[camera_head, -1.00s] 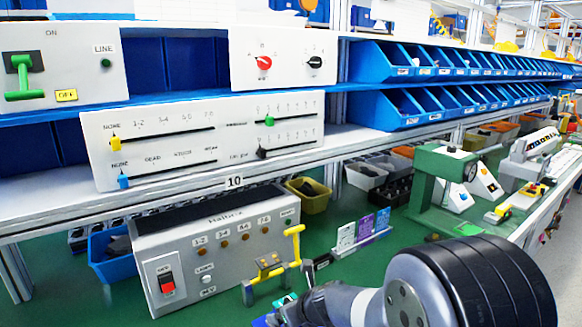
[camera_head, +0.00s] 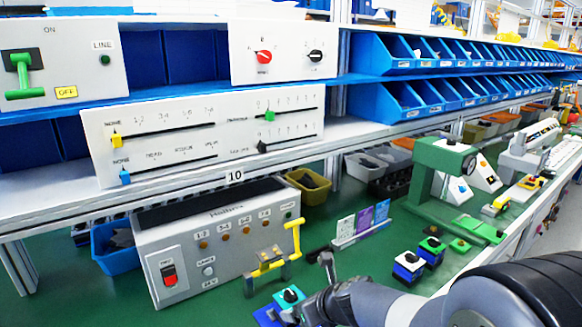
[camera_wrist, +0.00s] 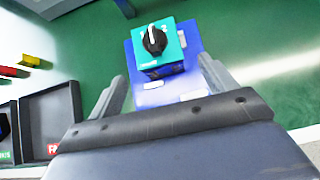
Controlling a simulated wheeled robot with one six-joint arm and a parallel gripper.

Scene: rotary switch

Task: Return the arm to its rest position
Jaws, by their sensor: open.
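The rotary switch is a small teal box (camera_wrist: 160,62) with a black knob (camera_wrist: 153,40) bearing a white pointer, on a blue base (camera_wrist: 192,84). In the wrist view it lies ahead of my open gripper (camera_wrist: 162,72), whose two grey fingers stand apart with nothing visibly held. The knob looks clear of the fingers. In the head view the teal switch (camera_head: 289,295) shows at the bottom, just left of my grey arm (camera_head: 385,303). My arm reaches in from the lower right. My fingers are hard to make out in that view.
Shelf panels (camera_head: 205,135) hang above. Green table is open between them.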

